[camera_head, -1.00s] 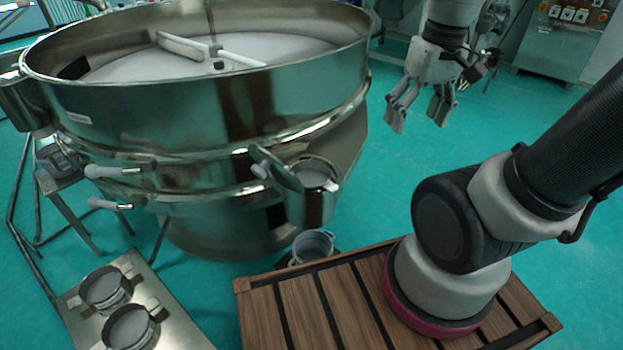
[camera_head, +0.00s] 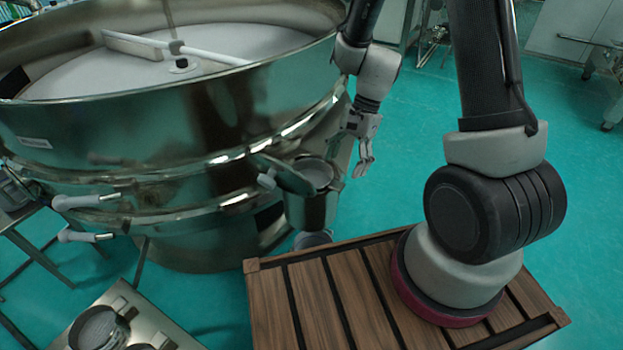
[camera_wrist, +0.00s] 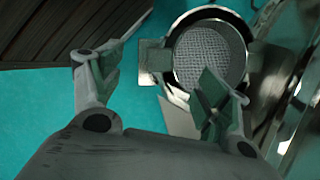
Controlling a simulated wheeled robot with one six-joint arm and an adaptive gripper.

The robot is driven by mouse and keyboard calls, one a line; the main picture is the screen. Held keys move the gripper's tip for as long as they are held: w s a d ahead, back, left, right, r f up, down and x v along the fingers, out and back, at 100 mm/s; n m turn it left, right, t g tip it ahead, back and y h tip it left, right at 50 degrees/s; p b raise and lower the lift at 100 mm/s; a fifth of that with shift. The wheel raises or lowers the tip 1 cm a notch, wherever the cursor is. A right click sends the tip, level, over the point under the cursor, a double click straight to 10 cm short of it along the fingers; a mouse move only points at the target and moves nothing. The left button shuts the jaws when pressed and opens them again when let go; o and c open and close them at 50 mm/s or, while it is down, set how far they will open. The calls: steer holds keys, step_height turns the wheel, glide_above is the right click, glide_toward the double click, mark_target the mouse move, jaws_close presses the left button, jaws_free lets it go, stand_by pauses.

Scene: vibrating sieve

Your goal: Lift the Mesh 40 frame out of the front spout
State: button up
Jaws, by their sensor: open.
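The front spout (camera_head: 308,208) sticks out of the large steel sieve (camera_head: 215,155) on its right side. A round mesh frame (camera_head: 315,174) sits in the spout's open top; I cannot read any label on it. In the wrist view the grey woven mesh (camera_wrist: 208,52) shows inside a metal rim, with a flat tab (camera_wrist: 154,57) on its left. My gripper (camera_head: 362,162) is open and empty, just right of the spout. In the wrist view my gripper (camera_wrist: 160,90) has its right finger overlapping the frame's lower edge in the picture and its left finger out over the floor.
A slatted wooden platform (camera_head: 290,305) stands below, in front of the spout. A pail (camera_head: 312,239) is under the spout. A steel table (camera_head: 128,298) with round frames is at lower left.

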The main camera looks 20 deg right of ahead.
mark_target(334, 185)
steer(key=x, duration=0.7)
steer(key=shift+w+a+f, duration=0.1)
steer(key=shift+a+f, duration=0.15)
steer(key=shift+a, duration=0.1)
steer(key=c, duration=1.3)
